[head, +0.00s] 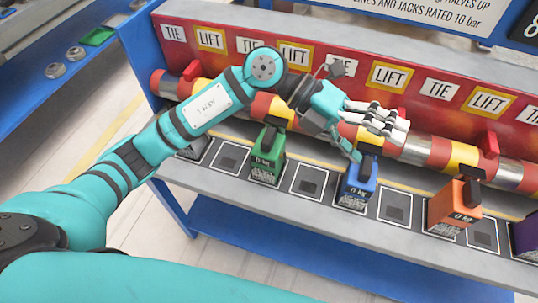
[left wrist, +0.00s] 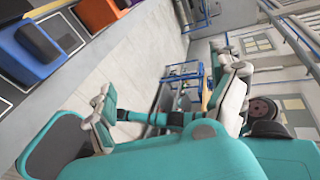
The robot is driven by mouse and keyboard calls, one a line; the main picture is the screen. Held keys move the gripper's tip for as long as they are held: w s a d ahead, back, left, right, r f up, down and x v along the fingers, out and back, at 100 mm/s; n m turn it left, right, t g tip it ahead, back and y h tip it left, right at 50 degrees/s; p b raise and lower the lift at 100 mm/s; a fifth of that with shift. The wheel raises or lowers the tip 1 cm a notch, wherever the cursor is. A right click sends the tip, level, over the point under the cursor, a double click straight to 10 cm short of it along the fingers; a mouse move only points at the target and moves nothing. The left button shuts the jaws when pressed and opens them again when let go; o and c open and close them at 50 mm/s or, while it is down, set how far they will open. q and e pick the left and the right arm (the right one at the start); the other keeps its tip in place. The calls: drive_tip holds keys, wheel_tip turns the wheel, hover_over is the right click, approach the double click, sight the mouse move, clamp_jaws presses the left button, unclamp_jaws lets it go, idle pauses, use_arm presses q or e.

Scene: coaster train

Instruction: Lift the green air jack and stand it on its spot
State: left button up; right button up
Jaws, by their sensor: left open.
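The green jack (head: 268,153), a block with a top handle and a "6 kg" label, stands upright on the grey ledge left of centre in the head view. My left gripper (head: 378,146) is open and empty, its fingers spread, to the right of the green jack and above the blue jack (head: 358,184). I cannot tell whether it touches the blue jack. The green jack is not visible in the left wrist view, where the blue jack (left wrist: 28,52) shows at upper left. Dark marked squares (head: 309,180) lie along the ledge. My right gripper is not in view.
An orange jack (head: 455,205) and a partly cut-off purple jack (head: 526,238) stand farther right on the ledge. Behind runs a red-yellow-silver bar (head: 437,152) under a red panel with TIE and LIFT signs (head: 391,77). A blue bench (head: 60,95) stands at left.

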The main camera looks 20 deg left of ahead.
use_arm(q)
drive_tip(key=w+a+f+t+y, duration=0.1)
drive_tip(key=w+a+f+y, duration=0.2)
drive_tip(key=a+y, duration=0.15)
drive_tip(key=w+a+f+t+y, duration=0.1)
drive_tip(key=w+a+f+y, duration=0.15)
drive_tip(key=a, duration=0.25)
drive_tip(key=r+n+y, duration=0.1)
drive_tip(key=n+y, duration=0.2)
drive_tip(key=y, duration=0.4)
hover_over(267, 136)
drive_tip(key=shift+t, duration=0.3)
wheel_tip(267, 136, down, 10)
drive_tip(key=p, duration=0.3)
drive_tip(key=shift+s+a+f, duration=0.1)
drive_tip(key=shift+s+f, duration=0.05)
drive_tip(key=shift+f, duration=0.65)
drive_tip(key=shift+f+p, duration=0.3)
drive_tip(key=shift+p, duration=0.1)
drive_tip(key=f, duration=0.1)
drive_tip(key=f+p, duration=0.1)
drive_tip(key=f, duration=0.1)
drive_tip(key=shift+w+d+f+p, duration=0.25)
drive_tip(key=shift+w+f+p, duration=0.05)
drive_tip(key=shift+w, duration=0.1)
drive_tip(key=shift+f, duration=0.45)
drive_tip(key=c, duration=1.6)
drive_tip(key=shift+w+r, duration=0.1)
drive_tip(key=shift+r, duration=0.05)
drive_tip(key=shift+c, duration=0.9)
